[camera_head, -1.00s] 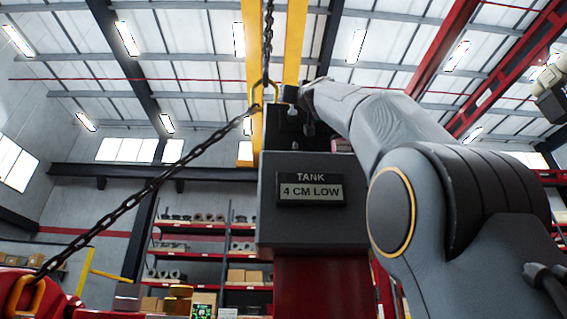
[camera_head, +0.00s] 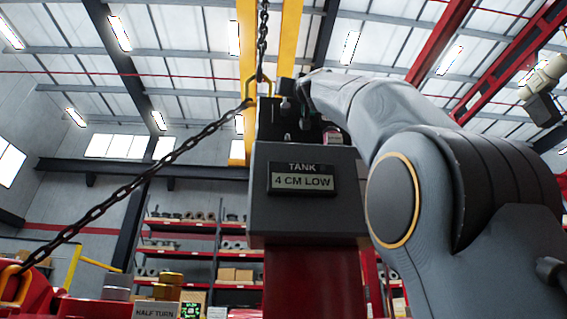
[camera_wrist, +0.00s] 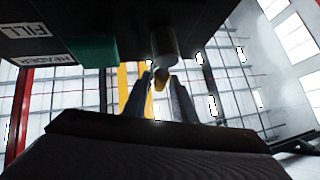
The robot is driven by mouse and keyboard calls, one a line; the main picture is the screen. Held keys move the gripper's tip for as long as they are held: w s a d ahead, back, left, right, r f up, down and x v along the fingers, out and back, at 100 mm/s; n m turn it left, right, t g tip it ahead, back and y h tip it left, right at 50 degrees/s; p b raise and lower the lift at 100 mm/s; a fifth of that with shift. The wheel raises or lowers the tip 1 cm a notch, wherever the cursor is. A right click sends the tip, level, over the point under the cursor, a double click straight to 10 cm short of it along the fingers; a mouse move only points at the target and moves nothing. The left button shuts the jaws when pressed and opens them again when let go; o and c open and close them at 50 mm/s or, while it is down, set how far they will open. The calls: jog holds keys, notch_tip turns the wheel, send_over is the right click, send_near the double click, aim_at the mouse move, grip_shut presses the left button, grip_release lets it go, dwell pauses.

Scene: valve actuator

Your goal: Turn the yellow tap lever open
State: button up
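In the wrist view the two fingers of my gripper (camera_wrist: 160,88) point up and away, with a gap between them. In the head view my gripper (camera_head: 288,92) is small and partly hidden by my arm, near the top of a dark housing (camera_head: 270,215). The yellow lever cannot be made out there.
A dark body labelled FILL HEADER (camera_wrist: 45,38) and a green block (camera_wrist: 93,50) hang close above my gripper. The housing carries a TANK 4 CM LOW display (camera_head: 302,180). A taut chain (camera_head: 150,172) runs down to the lower left. A HALF TURN sign (camera_head: 155,312) stands below.

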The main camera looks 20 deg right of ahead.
jog(key=b+v, duration=0.4)
jog(key=v, duration=0.1)
jog(key=shift+s+f, duration=0.15)
dwell(0.7)
